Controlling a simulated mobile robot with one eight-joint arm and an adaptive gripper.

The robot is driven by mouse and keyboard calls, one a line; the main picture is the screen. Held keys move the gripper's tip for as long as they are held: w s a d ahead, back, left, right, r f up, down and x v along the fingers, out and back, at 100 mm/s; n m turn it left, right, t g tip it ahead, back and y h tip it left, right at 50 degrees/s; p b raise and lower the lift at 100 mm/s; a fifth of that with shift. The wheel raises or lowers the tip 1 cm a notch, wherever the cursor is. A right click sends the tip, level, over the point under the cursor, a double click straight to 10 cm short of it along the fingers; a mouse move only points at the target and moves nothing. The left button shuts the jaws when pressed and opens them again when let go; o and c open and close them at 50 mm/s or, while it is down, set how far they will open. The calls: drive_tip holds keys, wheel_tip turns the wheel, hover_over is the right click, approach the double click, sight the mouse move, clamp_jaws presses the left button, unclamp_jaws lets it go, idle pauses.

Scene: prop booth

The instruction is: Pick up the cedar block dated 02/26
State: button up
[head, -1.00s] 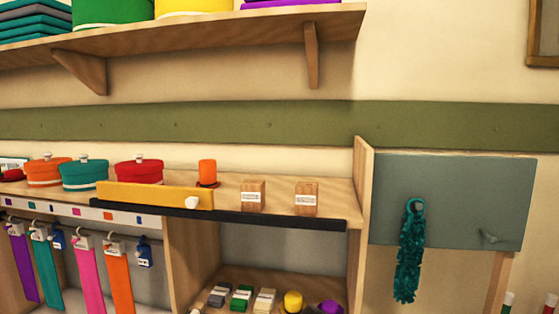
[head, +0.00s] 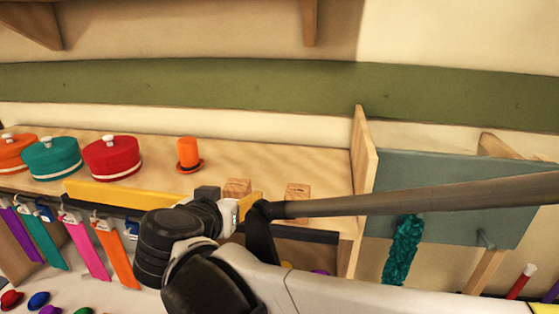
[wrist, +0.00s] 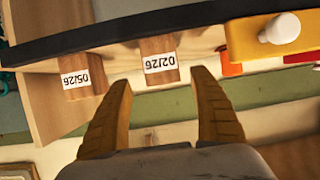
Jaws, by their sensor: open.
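The cedar block labelled 02/26 (wrist: 160,62) shows in the wrist view, upside down, between and just beyond the tips of my open gripper (wrist: 161,80). The fingers stand on either side of it with gaps, and nothing is held. A second cedar block labelled 05/26 (wrist: 75,78) is to its left there, outside the fingers. In the head view the 02/26 block (head: 237,187) is the left of the two on the counter, partly hidden behind my arm; the 05/26 block (head: 298,191) is to its right. Labels cannot be read in the head view.
A yellow panel (head: 115,193) with a white knob (wrist: 280,27) lies along the counter's front edge beside the 02/26 block. An orange mini hat (head: 189,155) and several round lidded boxes stand left. An upright wooden side panel (head: 362,170) bounds the counter on the right.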

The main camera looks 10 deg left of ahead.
sight(234, 198)
drive_tip(key=p+x, duration=0.1)
drive_tip(key=x, duration=0.4)
drive_tip(key=shift+w+a+f+p, duration=0.2)
drive_tip(key=shift+f+p, duration=0.15)
drive_tip(key=shift+f, duration=0.2)
drive_tip(key=shift+s, duration=0.1)
drive_tip(key=shift+s+d+r, duration=0.1)
drive_tip(key=shift+c, duration=1.2)
drive_tip(key=c, duration=1)
